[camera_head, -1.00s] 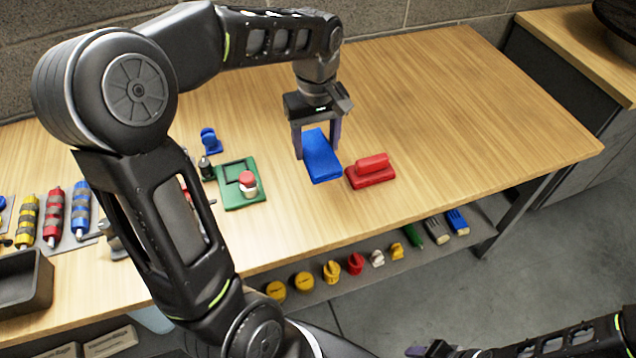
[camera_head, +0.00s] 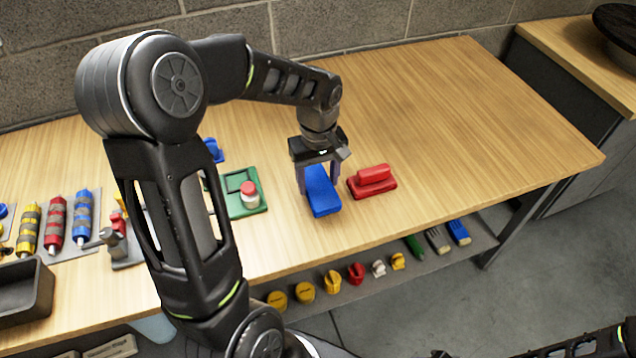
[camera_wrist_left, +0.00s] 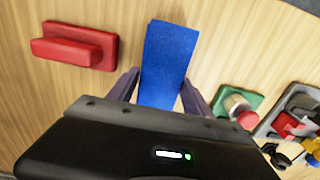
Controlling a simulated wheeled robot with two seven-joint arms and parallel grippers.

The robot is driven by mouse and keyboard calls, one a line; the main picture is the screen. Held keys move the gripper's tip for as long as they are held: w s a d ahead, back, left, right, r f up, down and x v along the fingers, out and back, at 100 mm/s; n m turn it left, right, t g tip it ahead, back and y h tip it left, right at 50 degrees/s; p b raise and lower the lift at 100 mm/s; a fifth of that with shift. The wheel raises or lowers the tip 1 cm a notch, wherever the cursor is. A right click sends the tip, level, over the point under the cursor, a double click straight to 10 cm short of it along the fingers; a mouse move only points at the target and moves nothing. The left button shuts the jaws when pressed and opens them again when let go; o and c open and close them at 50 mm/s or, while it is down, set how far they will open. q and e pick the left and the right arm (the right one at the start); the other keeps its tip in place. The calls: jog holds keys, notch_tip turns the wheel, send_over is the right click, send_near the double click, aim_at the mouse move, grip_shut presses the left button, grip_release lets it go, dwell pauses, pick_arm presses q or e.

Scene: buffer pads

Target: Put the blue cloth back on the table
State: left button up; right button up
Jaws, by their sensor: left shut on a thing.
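The blue cloth (camera_head: 321,192) is a folded rectangular pad between the fingers of my left gripper (camera_head: 321,182). It is just left of the red pad (camera_head: 372,181), low over the wooden table (camera_head: 440,110); whether it touches the surface I cannot tell. In the left wrist view the blue cloth (camera_wrist_left: 168,62) stands out beyond the two fingers of my left gripper (camera_wrist_left: 158,92), which is shut on it. My right gripper is not clearly visible; only a piece of my right arm shows at the lower right.
A green tray (camera_head: 232,207) with a red-capped jar (camera_head: 249,195) is left of the blue cloth. Yellow, red and blue rollers (camera_head: 55,222) and a dark bin (camera_head: 25,292) stand at the left. The lower shelf (camera_head: 345,293) holds several small items. The table's right side is clear.

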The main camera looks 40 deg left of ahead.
aim_at(318, 182)
pick_arm(q)
jog(key=shift+f, duration=0.9)
jog(key=shift+f, duration=0.2)
jog(key=o, duration=1.3)
jog(key=shift+r, duration=0.1)
notch_tip(318, 182, up, 12)
jog(key=shift+r, duration=0.1)
